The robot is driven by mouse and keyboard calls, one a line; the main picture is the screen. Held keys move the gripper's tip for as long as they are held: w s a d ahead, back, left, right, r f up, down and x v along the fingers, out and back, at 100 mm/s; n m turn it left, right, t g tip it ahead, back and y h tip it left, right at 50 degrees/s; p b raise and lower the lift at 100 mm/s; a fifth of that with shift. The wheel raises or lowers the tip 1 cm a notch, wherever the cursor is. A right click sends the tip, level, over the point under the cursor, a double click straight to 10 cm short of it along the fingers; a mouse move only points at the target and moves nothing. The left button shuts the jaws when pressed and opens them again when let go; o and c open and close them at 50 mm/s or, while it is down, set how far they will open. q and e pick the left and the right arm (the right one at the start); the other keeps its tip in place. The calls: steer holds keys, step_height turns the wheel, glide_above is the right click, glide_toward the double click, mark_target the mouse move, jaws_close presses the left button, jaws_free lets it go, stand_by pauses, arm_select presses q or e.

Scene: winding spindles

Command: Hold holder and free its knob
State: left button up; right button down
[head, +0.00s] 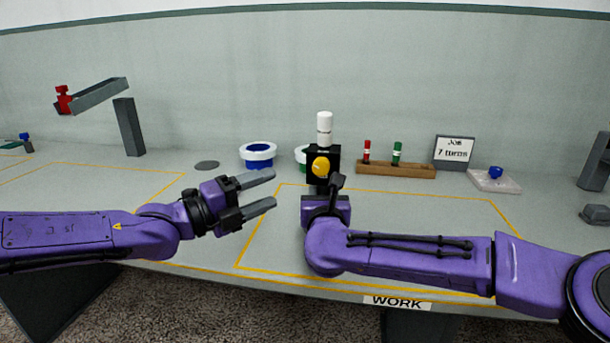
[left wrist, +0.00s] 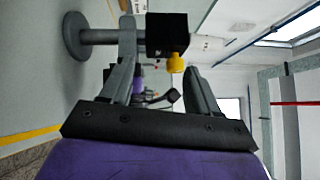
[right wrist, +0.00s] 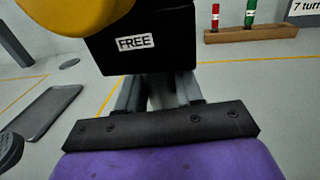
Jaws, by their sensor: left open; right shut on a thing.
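The holder is a black block (head: 331,154) on a grey post, with a yellow knob (head: 320,167) on its front and a white spool (head: 324,128) upright on top. In the left wrist view its round grey base (left wrist: 75,37) shows. The block's label reads FREE in the right wrist view (right wrist: 150,55). My right gripper (right wrist: 158,88) is shut on the post just below the block. My left gripper (head: 274,189) is open and empty, left of the holder. In the left wrist view the knob (left wrist: 175,63) appears between its fingers, apart from them.
A wooden rack (head: 395,170) holds red and green spindles, beside a sign (head: 454,152) reading 7 turns. The yellow-outlined work area is otherwise clear.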

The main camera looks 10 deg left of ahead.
mark_target(314, 168)
arm_select(q)
step_height(314, 168, up, 4)
steer(key=m+g+h, duration=0.3)
steer(key=g, duration=0.4)
steer(key=x, duration=1.1)
steer(key=shift+w+d+r, duration=0.1)
steer(key=shift+d+r, duration=0.15)
steer(key=shift+d, duration=0.05)
